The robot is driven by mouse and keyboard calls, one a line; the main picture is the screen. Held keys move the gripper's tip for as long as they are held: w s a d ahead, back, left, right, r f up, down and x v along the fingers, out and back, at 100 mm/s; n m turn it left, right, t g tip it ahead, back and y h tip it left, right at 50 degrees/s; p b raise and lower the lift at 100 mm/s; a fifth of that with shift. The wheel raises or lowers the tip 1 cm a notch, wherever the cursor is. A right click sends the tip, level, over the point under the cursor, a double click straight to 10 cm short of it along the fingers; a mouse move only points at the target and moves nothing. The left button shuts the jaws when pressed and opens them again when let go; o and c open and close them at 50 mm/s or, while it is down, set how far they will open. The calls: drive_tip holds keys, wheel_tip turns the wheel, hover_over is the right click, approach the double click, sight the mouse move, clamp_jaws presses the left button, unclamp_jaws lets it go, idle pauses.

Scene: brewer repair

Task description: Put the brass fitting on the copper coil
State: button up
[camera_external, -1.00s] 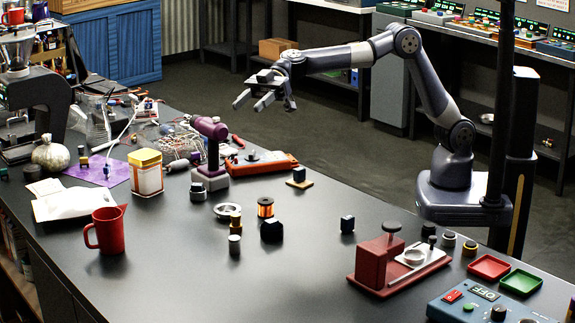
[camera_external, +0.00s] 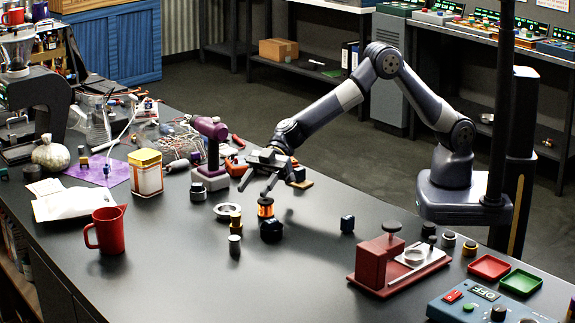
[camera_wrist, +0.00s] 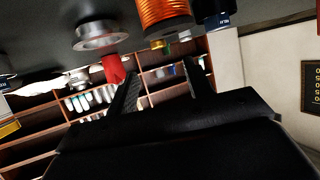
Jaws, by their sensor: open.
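The copper coil (camera_external: 265,208) stands upright on the bench, orange between dark ends. It is also large at the top of the wrist view (camera_wrist: 165,14). The brass fitting (camera_external: 235,218) is a small gold piece on the bench just left of the coil. My gripper (camera_external: 254,191) hangs above the bench, fingers apart and empty, tilted down and to the left.
A steel ring (camera_external: 228,211) lies left of the fitting. A purple device (camera_external: 211,145) is behind left, a red mug (camera_external: 106,230) far left. The bench front centre is clear.

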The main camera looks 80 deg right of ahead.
drive_tip(key=shift+p+x, duration=0.7)
drive_tip(key=shift+x, duration=3.45)
drive_tip(key=shift+w, duration=0.1)
drive_tip(key=shift+d, duration=0.1)
clamp_jaws()
drive_tip(key=shift+r, duration=0.1)
wheel_tip(320, 180, up, 10)
drive_tip(key=p, duration=0.2)
drive_tip(key=s+a+p+v, duration=0.1)
drive_tip(key=s+p+v, duration=0.15)
drive_tip(key=v, duration=0.95)
approach(236, 215)
drive_tip(key=s+d, duration=0.1)
drive_tip(key=s+d+r, duration=0.1)
drive_tip(key=s+d, duration=0.1)
drive_tip(key=shift+s+r, duration=0.3)
drive_tip(key=shift+s, duration=0.05)
